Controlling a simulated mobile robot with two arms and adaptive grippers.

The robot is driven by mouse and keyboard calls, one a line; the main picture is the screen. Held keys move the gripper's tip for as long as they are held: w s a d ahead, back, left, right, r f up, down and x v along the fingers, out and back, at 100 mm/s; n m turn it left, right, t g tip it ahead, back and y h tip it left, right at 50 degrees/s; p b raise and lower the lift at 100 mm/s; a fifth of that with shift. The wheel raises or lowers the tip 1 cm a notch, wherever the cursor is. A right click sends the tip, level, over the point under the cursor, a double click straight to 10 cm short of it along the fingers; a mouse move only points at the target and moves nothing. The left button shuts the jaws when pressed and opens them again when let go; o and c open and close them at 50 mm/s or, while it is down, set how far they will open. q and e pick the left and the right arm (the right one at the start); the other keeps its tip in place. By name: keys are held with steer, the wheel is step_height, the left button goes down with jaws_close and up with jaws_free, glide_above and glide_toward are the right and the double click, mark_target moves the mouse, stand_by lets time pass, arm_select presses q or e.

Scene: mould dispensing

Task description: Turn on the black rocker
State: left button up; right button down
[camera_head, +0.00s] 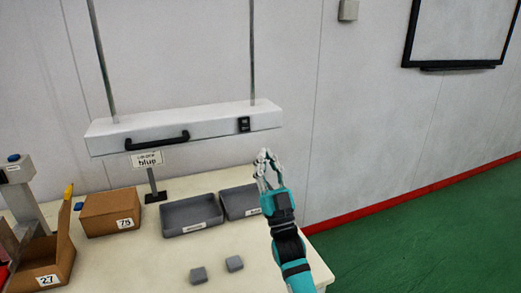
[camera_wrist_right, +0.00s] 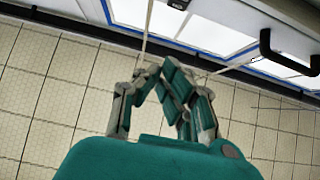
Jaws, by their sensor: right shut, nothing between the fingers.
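The black rocker (camera_head: 244,124) is a small dark switch on the front face of the white hanging lamp bar (camera_head: 205,124), near its right end. My right gripper (camera_head: 265,156) is below and to the right of the rocker in the head view, apart from it. Its fingers are shut with nothing between them and point upward. In the right wrist view, the gripper (camera_wrist_right: 163,70) shows its fingertips close together. My left gripper is in neither view.
A black handle (camera_head: 157,142) sticks out of the bar's front, left of the rocker. On the table below stand grey trays (camera_head: 192,230), a closed box (camera_head: 108,212), an open box (camera_head: 62,262), a label stand (camera_head: 152,182) and two grey blocks (camera_head: 198,275). The air before the rocker is clear.

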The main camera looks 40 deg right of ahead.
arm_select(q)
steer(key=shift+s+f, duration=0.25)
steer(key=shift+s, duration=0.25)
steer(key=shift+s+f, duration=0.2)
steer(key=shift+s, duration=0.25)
arm_select(e)
steer(key=shift+s+a+f, duration=0.2)
steer(key=shift+s+f, duration=0.4)
steer(key=shift+s, duration=0.3)
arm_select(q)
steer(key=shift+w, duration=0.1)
arm_select(e)
steer(key=shift+w+f, duration=0.15)
